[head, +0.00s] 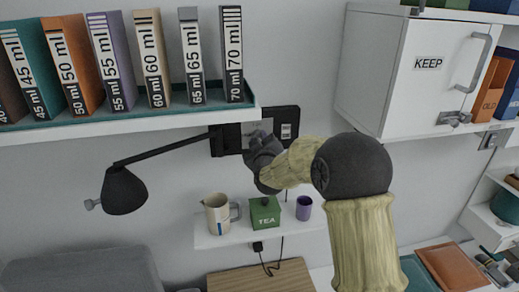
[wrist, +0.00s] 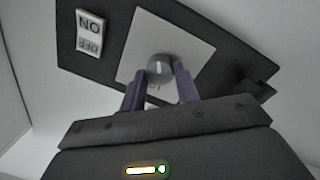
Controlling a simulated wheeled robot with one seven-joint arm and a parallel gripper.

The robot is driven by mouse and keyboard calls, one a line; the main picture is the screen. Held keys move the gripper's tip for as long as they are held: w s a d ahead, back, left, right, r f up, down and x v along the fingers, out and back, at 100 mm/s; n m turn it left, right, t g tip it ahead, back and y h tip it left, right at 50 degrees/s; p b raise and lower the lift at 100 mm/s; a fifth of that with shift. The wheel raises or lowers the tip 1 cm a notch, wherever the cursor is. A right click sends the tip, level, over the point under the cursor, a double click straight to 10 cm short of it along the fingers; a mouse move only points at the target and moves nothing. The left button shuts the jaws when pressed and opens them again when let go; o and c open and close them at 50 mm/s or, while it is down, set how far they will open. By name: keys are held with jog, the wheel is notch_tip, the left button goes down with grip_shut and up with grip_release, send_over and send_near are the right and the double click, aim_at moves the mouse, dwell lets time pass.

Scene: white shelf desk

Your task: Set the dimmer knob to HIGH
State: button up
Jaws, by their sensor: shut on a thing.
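The dimmer knob (wrist: 159,68) is a round grey knob on a white square plate (wrist: 193,45), set in a dark wall panel (wrist: 237,62). In the wrist view my gripper (wrist: 160,76) has one purple-grey finger on each side of the knob and is shut on it. A pale mark shows on the knob, but its setting cannot be read, and I see no HIGH label. In the head view the dark panel (head: 285,122) is on the wall under the shelf, and my gripper (head: 262,150) is against it, hiding the knob.
A white ON/OFF switch (wrist: 90,33) sits beside the plate. A black wall lamp (head: 125,190) hangs left. Above is a shelf of labelled binders (head: 108,60). Below, a small shelf (head: 230,240) holds a pitcher (head: 217,213), green TEA box (head: 264,213) and purple cup (head: 304,208).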

jog(key=m+b, duration=0.6)
jog(key=b, duration=0.1)
jog(key=m+b, duration=0.3)
jog(key=b, duration=0.1)
jog(key=shift+w+d+f+m+g, duration=0.1)
jog(key=shift+d+f+m+g, duration=0.05)
jog(key=shift+d+m+g, duration=0.2)
jog(key=shift+a+m+y+b, duration=0.1)
jog(key=shift+m+y+b, duration=0.35)
jog(key=shift+m+b, duration=2.5)
jog(key=shift+m+y+b, duration=0.45)
jog(key=shift+m+b, duration=2.05)
jog(key=shift+m, duration=0.7)
